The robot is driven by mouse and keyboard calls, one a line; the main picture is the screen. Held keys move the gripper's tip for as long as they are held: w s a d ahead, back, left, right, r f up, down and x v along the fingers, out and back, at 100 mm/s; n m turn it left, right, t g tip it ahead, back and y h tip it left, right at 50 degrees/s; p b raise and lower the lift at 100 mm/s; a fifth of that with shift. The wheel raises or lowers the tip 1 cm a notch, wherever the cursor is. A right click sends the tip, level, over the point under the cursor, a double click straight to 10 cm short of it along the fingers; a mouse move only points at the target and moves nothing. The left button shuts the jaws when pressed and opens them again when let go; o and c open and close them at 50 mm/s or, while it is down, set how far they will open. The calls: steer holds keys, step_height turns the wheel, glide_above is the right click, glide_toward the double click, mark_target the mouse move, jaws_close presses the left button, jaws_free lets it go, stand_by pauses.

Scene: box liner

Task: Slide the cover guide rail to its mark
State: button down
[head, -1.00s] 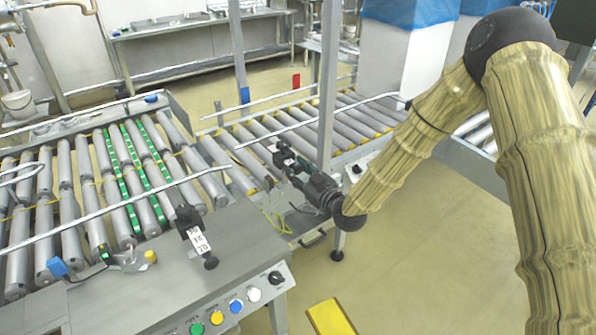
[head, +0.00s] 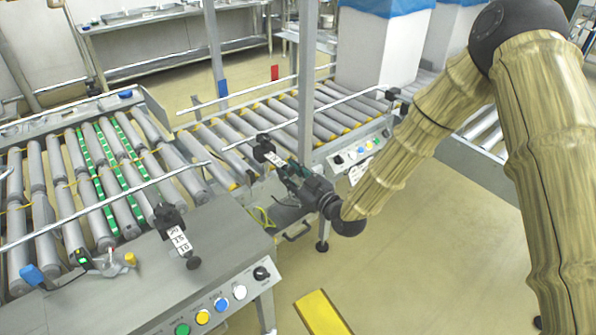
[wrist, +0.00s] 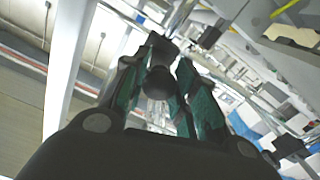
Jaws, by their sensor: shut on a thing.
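A thin silver guide rail (head: 345,106) runs along the near side of the far roller conveyor. A dark clamp block (head: 262,150) with a white number scale (head: 275,159) stands near its left end. My gripper (head: 286,169) is at this clamp, below the rail. In the wrist view my gripper (wrist: 157,62) is shut on a black round knob (wrist: 158,83). A second clamp with a scale (head: 180,240) and black knob (head: 193,263) sits on the near conveyor's grey top, by another rail (head: 110,203). I cannot read the far scale or tell which mark the clamp is at.
A grey upright post (head: 307,85) stands just behind my gripper. A button panel (head: 355,150) is on the far conveyor's side, close to my arm.

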steer(key=shift+s+f, duration=0.1)
steer(key=shift+d, duration=0.2)
steer(key=c, duration=1.1)
jaws_free()
steer(key=shift+s, duration=0.1)
steer(key=v, duration=1.1)
steer(key=shift+s+d, duration=0.25)
steer(key=shift+s, duration=0.05)
